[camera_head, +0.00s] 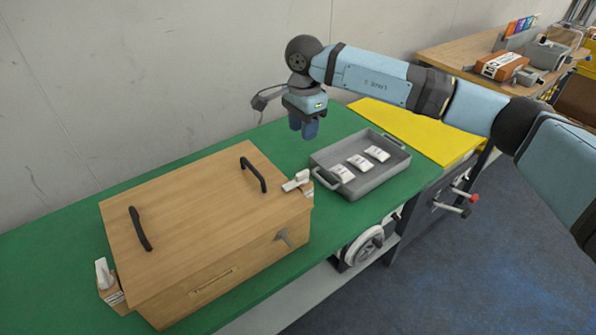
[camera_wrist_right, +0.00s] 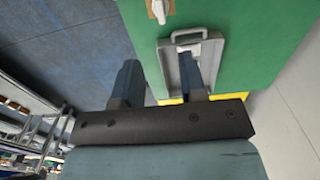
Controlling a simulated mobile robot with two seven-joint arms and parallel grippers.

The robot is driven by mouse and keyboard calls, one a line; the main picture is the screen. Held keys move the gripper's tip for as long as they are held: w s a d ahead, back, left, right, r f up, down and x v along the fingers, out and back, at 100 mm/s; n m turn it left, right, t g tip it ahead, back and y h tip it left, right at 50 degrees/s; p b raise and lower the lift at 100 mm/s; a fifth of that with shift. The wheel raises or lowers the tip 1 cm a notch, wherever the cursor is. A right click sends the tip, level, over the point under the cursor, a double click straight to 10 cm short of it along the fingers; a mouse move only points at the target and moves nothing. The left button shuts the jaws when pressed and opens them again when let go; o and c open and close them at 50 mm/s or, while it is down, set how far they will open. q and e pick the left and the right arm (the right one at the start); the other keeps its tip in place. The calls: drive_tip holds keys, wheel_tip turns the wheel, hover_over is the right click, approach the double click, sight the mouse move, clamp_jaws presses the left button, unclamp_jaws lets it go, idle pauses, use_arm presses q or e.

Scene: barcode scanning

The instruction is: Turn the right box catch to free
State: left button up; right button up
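The wooden box (camera_head: 205,225) stands on the green bench, with its lid down and two black handles on top. The right box catch (camera_head: 298,181) is a white lever on a wooden block at the box's right end; its lever lies across toward the lid edge. It also shows at the top of the right wrist view (camera_wrist_right: 159,10). The left catch (camera_head: 102,272) is a white lever standing up at the box's left end. My right gripper (camera_head: 305,128) points down above the bench, behind and apart from the right catch. Its fingers are spread and empty. My left gripper is out of view.
A grey tray (camera_head: 387,176) with white packets sits right of the box, near the right gripper. A yellow mat (camera_head: 420,130) lies beyond it. Green surface is bare behind the box.

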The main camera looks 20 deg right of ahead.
sight(302, 172)
wheel_tip(302, 172, down, 14)
drive_tip(key=shift+r, duration=0.15)
idle(0.3)
clamp_jaws()
